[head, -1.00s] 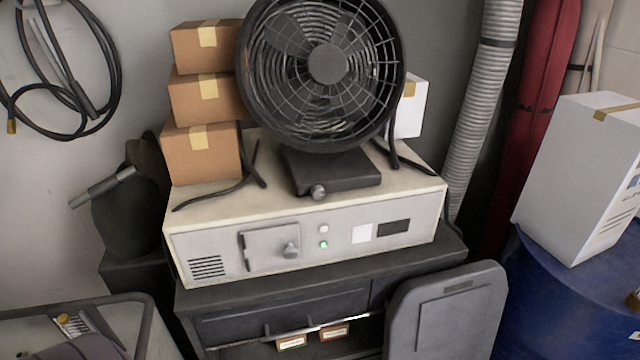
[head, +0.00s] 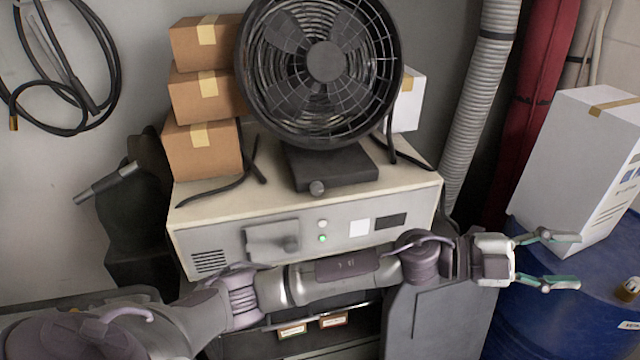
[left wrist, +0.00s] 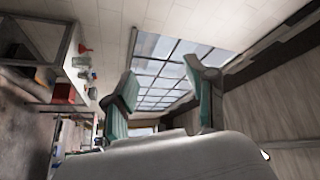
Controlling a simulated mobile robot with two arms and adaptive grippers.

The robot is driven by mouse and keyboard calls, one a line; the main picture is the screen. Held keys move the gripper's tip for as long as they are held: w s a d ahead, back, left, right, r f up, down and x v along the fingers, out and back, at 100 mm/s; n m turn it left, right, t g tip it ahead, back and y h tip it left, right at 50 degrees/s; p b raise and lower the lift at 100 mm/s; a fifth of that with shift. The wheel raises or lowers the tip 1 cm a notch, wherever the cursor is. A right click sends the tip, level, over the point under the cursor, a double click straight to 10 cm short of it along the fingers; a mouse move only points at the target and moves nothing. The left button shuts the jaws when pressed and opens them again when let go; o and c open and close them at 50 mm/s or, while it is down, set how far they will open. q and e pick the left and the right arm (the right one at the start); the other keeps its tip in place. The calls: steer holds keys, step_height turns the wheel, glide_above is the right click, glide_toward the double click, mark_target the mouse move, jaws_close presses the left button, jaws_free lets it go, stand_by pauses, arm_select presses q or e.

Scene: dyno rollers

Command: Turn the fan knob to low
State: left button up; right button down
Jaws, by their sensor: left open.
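The black fan (head: 322,72) stands on the beige-and-grey cabinet (head: 400,190). Its fan knob (head: 317,187), small and grey, sits on the front of the fan's dark base (head: 335,168). My left arm crosses in front of the cabinet from the left. My left gripper (head: 562,262) is at the right, in front of the blue barrel, open and empty, well to the right of the knob and below it. In the left wrist view its two green-padded fingers (left wrist: 165,100) are apart with nothing between them. My right gripper does not show.
Cardboard boxes (head: 205,95) are stacked left of the fan. A white box (head: 588,165) stands on the blue barrel (head: 600,300), close to my left gripper. Black cables lie on the cabinet top on both sides of the fan base.

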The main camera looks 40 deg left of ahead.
arm_select(q)
steer(key=f+m+g+y, duration=0.2)
steer(key=m+g, duration=0.2)
steer(key=g, duration=0.1)
steer(key=n+g+y, duration=0.4)
steer(key=y, duration=1.5)
glide_toward(319, 185)
steer(key=p+x, duration=0.2)
steer(key=x, duration=0.6)
steer(key=shift+s+a+f, duration=0.1)
steer(key=shift+a+f, duration=0.05)
steer(key=shift+f, duration=0.85)
